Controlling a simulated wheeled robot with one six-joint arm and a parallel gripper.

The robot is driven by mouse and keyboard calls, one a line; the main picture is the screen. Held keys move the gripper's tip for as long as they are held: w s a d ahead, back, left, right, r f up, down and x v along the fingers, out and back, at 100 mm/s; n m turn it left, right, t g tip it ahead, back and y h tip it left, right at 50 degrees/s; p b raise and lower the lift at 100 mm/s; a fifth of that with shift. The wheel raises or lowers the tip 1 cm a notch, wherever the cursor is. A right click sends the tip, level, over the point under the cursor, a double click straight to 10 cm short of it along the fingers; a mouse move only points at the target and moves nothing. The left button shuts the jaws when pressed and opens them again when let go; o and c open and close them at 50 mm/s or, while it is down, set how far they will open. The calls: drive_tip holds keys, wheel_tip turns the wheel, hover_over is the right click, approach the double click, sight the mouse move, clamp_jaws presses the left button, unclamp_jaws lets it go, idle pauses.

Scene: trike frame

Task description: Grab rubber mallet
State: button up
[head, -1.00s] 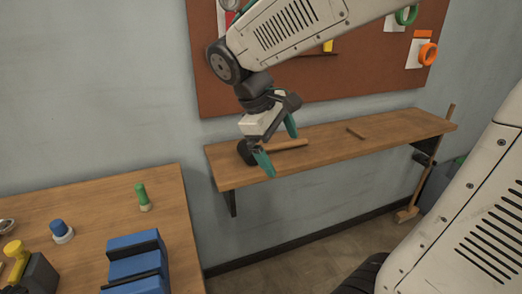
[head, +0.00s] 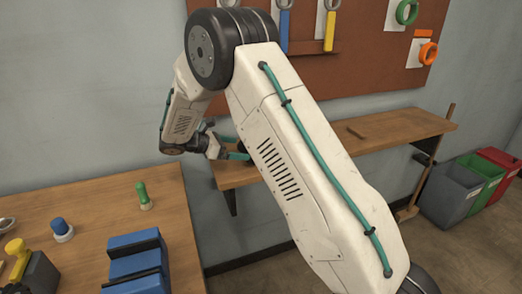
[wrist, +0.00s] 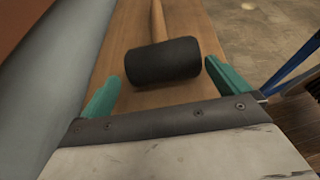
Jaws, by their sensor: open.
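The rubber mallet (wrist: 163,61) shows in the wrist view, with a black head and a wooden handle (wrist: 158,20) running away from me. It lies on the wooden wall shelf (wrist: 125,40). My gripper (wrist: 162,88) is open, its two teal fingers on either side of the near end of the view, with the mallet head just beyond and between them. I cannot tell whether a finger touches the head. In the head view my gripper (head: 238,150) is at the shelf's left end, and my arm hides most of the mallet.
A workbench (head: 85,210) at left holds a blue block (head: 135,255) and several small items. A tool board (head: 350,70) hangs above. Grey, green and red bins (head: 478,185) stand at right.

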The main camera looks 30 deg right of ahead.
drive_tip(key=x, duration=0.7)
drive_tip(key=shift+s+d, duration=0.15)
drive_tip(key=c, duration=1)
drive_tip(key=shift+r, duration=0.1)
drive_tip(key=shift+c, duration=0.2)
